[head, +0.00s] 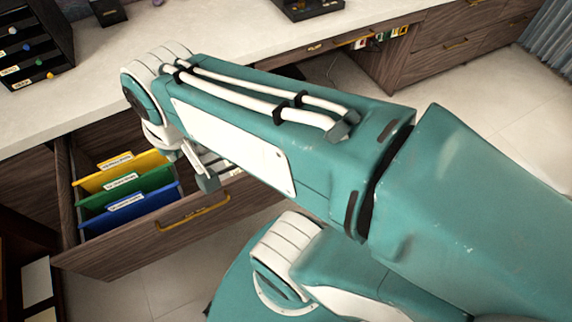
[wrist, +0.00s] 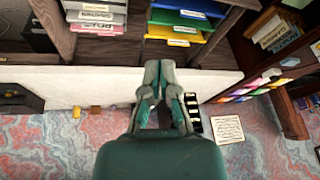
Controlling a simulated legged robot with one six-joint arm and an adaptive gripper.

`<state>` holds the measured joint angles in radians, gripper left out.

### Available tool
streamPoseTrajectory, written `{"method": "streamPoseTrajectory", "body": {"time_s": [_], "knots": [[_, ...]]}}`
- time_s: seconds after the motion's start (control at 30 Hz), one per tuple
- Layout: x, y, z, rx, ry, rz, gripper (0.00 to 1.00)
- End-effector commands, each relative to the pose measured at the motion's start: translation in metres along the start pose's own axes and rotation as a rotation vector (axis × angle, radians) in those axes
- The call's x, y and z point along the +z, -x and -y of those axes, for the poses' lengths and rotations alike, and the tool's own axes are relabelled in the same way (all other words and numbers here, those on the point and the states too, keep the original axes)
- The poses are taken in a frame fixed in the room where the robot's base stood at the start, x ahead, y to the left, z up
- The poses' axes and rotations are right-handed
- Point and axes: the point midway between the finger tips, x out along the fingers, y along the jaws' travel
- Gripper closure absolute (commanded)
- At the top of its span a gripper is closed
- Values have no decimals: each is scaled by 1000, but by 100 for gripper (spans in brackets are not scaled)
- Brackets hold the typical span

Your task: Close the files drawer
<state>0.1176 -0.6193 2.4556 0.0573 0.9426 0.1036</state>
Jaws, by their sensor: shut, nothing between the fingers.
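The files drawer (head: 110,262) stands pulled out at the lower left of the head view. It has a dark wood front with a brass handle (head: 192,214). Yellow (head: 120,170), green (head: 125,187) and blue (head: 130,208) folders with white labels hang in it. My arm covers the drawer's right part. Part of my gripper shows below the wrist, over the drawer's right side. In the wrist view my gripper (wrist: 158,68) is shut and empty, its tips close to coloured folders (wrist: 182,40). I cannot tell whether it touches the drawer.
A pale worktop (head: 90,100) runs above the drawers. A black organizer (head: 35,45) stands on it at the left. Another drawer with items (head: 365,40) is partly open at the back. Open tiled floor (head: 490,110) lies at the right.

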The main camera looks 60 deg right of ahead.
Motion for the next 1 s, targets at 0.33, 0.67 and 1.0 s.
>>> {"method": "streamPoseTrajectory", "body": {"time_s": [0.33,0.67,1.0], "knots": [[-22,-56,-73,18,-728,325,100],[-16,-108,-152,-7,-1422,607,100],[21,-160,-242,-108,-2116,924,100]]}}
